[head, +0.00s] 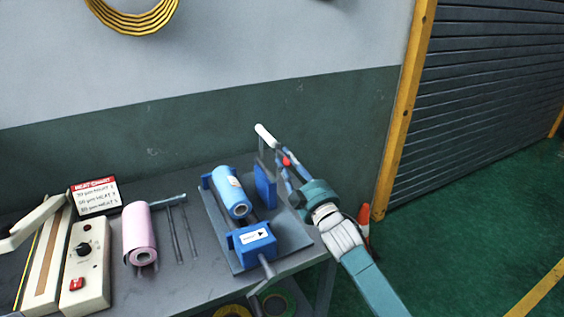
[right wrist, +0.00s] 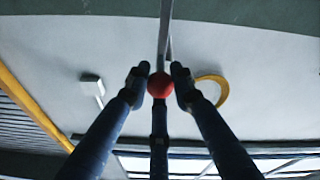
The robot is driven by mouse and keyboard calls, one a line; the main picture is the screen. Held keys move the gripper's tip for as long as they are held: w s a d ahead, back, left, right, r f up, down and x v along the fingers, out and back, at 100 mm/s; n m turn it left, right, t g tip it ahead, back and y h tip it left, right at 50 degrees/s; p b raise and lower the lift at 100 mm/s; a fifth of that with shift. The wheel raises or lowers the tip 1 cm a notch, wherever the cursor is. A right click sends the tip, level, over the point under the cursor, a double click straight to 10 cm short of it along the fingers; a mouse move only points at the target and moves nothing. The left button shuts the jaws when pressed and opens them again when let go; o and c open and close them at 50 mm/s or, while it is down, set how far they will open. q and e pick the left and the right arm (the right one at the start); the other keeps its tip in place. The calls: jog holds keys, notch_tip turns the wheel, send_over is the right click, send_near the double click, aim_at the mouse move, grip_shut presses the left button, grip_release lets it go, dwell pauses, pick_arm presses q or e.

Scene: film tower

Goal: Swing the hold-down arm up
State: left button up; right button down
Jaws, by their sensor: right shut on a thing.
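The film tower stands on the bench, with a grey base plate (head: 222,240), blue supports and a blue film roll (head: 231,192). Its hold-down arm (head: 261,152) is a thin grey bar that stands raised at the back right, with a white roller (head: 265,135) at its upper end. My right gripper (head: 285,164) is shut on the red knob (head: 287,161) of this arm. In the right wrist view the red knob (right wrist: 159,85) sits between the fingertips, with a grey bar (right wrist: 165,35) beyond it. The arm's pivot is partly hidden. My left gripper is not in view.
A pink roll (head: 139,234), a heat chart sign (head: 95,196) and a sealer with a control box (head: 86,266) are on the bench to the left. An orange cone (head: 364,222) stands on the floor behind my right arm. Green floor is open at right.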

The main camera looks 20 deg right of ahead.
jog(key=shift+d+f+m, duration=0.2)
jog(key=shift+d+m, duration=0.25)
jog(key=shift+m, duration=0.05)
jog(key=c, duration=1.5)
grip_release()
jog(key=shift+d, duration=0.1)
jog(key=shift+s+f, duration=0.1)
jog(key=shift+s, duration=0.3)
jog(key=s, duration=0.3)
jog(key=s+f, duration=0.1)
jog(key=s, duration=0.3)
jog(key=s+f, duration=0.1)
jog(key=s, duration=0.3)
